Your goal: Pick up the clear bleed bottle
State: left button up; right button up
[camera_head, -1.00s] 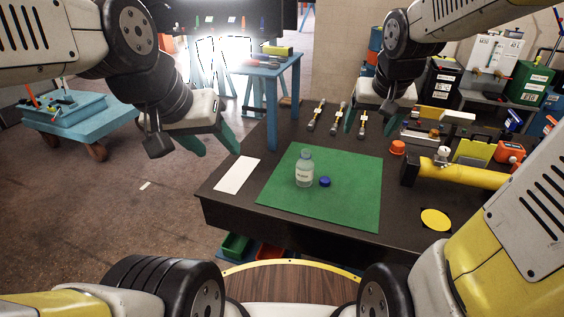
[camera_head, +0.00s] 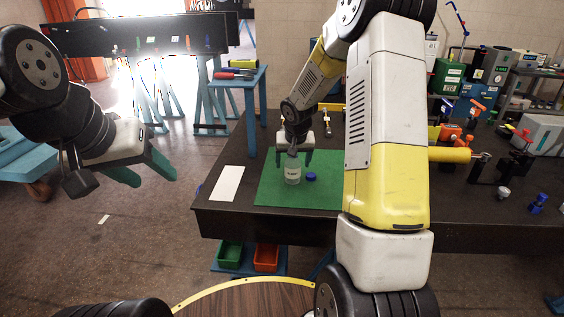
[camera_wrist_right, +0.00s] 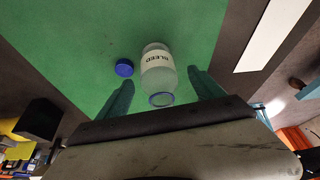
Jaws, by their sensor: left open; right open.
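The clear bleed bottle (camera_head: 292,174) stands uncapped on the green mat (camera_head: 268,190), with a white label. Its blue cap (camera_head: 311,176) lies on the mat just right of it in the head view. My right gripper (camera_head: 294,158) is open above the bottle. In the right wrist view the bottle (camera_wrist_right: 157,70) shows between the spread teal fingers of my right gripper (camera_wrist_right: 160,95), its open mouth toward the gripper; I cannot tell whether they touch. The cap (camera_wrist_right: 124,68) lies beside it there. My left gripper (camera_head: 148,174) is open and empty, left of the table over the floor.
A white sheet (camera_head: 227,184) lies left of the mat on the dark table (camera_head: 270,222). A yellow cylinder (camera_head: 450,155) and other parts lie to the right, partly behind my right arm. Green (camera_head: 229,254) and red bins (camera_head: 266,257) sit under the table.

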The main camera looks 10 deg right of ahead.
aim_at(293, 166)
jog(key=x, duration=0.3)
jog(key=shift+w+d+f, duration=0.1)
jog(key=shift+f, duration=0.1)
jog(key=shift+c, duration=0.3)
jog(key=c, duration=1.4)
